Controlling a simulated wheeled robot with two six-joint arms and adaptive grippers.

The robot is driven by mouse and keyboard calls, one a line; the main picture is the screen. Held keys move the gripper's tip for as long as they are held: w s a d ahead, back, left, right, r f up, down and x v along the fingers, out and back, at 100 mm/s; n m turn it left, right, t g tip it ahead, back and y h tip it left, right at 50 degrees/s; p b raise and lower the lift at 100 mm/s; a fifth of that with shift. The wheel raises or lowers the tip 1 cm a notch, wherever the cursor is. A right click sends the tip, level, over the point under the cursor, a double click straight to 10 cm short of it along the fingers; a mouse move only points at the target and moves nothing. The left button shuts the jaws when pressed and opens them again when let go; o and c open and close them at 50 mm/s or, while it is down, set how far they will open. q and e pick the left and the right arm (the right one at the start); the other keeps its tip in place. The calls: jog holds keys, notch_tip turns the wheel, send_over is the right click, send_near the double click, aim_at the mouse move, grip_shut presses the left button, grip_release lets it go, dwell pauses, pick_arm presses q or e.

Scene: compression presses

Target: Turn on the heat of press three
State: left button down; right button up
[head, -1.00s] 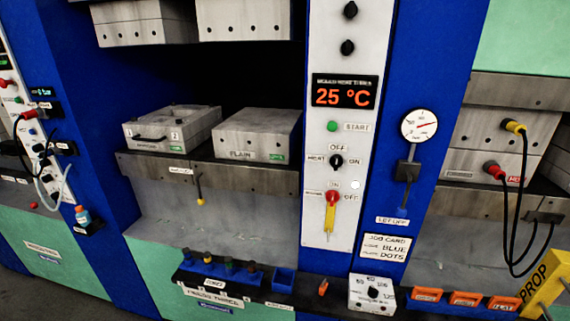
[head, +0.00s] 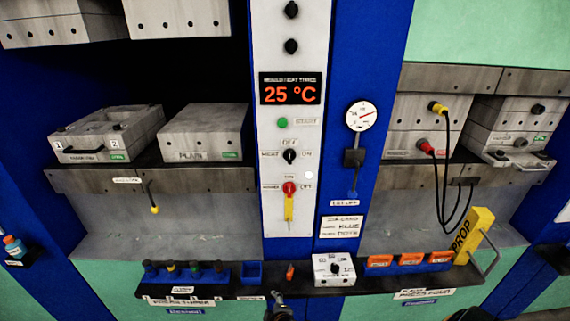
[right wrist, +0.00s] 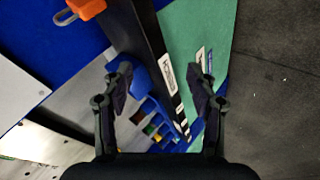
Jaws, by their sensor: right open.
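The control panel of press three (head: 272,220) is a tall white strip in the middle of the head view. Its black heat knob (head: 290,156) sits between the labels HEAT, OFF and ON; its pointer is too small to read surely. The display (head: 290,89) above reads 25 °C in orange. My right gripper (head: 279,298) shows partly at the bottom edge of the head view, well below the knob. In the right wrist view my right gripper (right wrist: 159,88) is open and empty, its two fingers apart. My left gripper is not in view.
A dark shelf (head: 228,291) runs below the panel, with a blue bin (head: 250,273), an orange piece (head: 290,272) and a white dial box (head: 334,269). A red switch (head: 289,188) sits below the knob, a green START button (head: 282,123) above. A yellow PROP block (head: 472,236) stands right.

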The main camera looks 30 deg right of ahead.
aim_at(290, 159)
jog(key=w+d+r+n+t+h+p, duration=0.1)
jog(key=w+r, duration=0.1)
jog(key=r, duration=0.5)
jog(key=w+r+t, duration=0.1)
jog(key=w+r, duration=0.2)
jog(key=r, duration=0.4)
jog(key=s+d+r+t+h+p, duration=0.1)
jog(key=d+r+h, duration=0.1)
jog(key=r, duration=0.9)
jog(key=s+d+r+n+t+h, duration=0.1)
jog(key=d+r+t+h, duration=0.15)
jog(key=r, duration=0.85)
jog(key=s+d+r+h+p, duration=0.1)
jog(key=d+r+h, duration=0.15)
jog(key=r, duration=0.85)
jog(key=shift+y, duration=0.3)
jog(key=x, duration=0.6)
jog(key=b+x, duration=0.1)
jog(key=x, duration=0.2)
jog(key=shift+d+f, duration=0.1)
jog(key=shift+f, duration=0.25)
jog(key=shift+w+d+r, duration=0.1)
jog(key=shift+w+d, duration=0.1)
jog(key=shift+w, duration=0.25)
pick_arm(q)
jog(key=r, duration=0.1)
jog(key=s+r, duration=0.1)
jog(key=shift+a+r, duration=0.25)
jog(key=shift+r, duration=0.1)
